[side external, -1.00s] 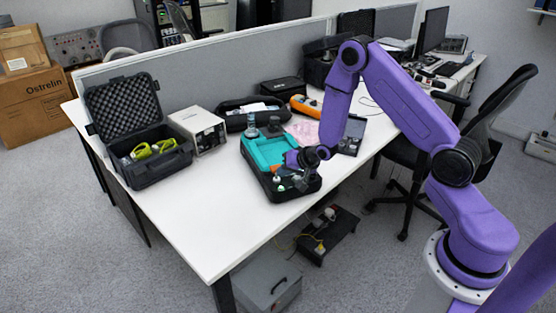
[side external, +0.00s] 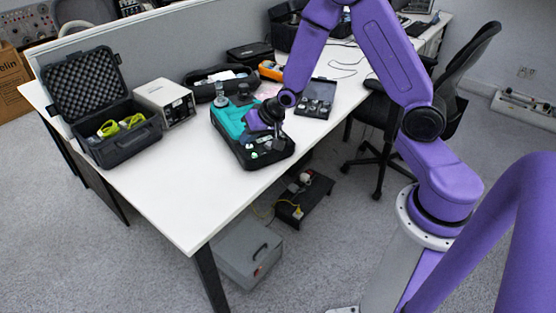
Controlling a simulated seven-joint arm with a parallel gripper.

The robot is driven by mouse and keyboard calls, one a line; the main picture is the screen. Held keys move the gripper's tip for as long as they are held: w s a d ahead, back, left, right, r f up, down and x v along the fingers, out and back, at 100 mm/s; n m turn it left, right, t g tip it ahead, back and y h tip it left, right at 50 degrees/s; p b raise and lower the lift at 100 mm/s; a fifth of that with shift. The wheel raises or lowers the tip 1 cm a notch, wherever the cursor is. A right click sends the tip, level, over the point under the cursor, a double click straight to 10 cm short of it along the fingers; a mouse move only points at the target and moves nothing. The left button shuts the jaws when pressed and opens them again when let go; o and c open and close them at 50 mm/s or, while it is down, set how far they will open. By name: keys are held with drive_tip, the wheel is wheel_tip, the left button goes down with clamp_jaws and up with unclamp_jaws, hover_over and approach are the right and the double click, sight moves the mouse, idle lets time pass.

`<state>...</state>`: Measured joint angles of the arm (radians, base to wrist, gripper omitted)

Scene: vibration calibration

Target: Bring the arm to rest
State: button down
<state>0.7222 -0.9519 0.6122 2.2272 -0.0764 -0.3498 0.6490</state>
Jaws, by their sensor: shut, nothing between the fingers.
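My purple arm (side external: 395,60) reaches from the right over the white table. My gripper (side external: 278,140) is dark and small in the side external view. It points down over the front part of a teal and black case (side external: 226,120). It is shut and nothing shows between its fingers. I cannot tell whether its tips touch the case or the small parts in it. My wrist hides part of the case's interior.
An open black foam-lined box (side external: 130,150) with yellow-green items and a white instrument box (side external: 165,102) stand at left on the table (side external: 190,195). A flat dark tray (side external: 315,98) lies right of the case. A grey partition (side external: 180,50) runs behind. The table's front left is clear.

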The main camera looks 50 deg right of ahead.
drive_tip(key=s+a+r+n+g, duration=0.3)
drive_tip(key=s+a+r+n, duration=0.35)
drive_tip(key=s, duration=0.45)
drive_tip(key=s+r+n+g, duration=0.1)
drive_tip(key=s+r+n, duration=0.1)
drive_tip(key=s, duration=0.5)
drive_tip(key=s+d+r+n+g+h, duration=0.1)
drive_tip(key=s+n, duration=0.3)
drive_tip(key=s, duration=0.4)
drive_tip(key=s+d+r+n+g, duration=0.1)
drive_tip(key=s+r+n, duration=0.3)
drive_tip(key=s, duration=0.4)
drive_tip(key=shift+d+g+h, duration=0.15)
drive_tip(key=shift+g+h, duration=0.15)
drive_tip(key=shift+g, duration=0.2)
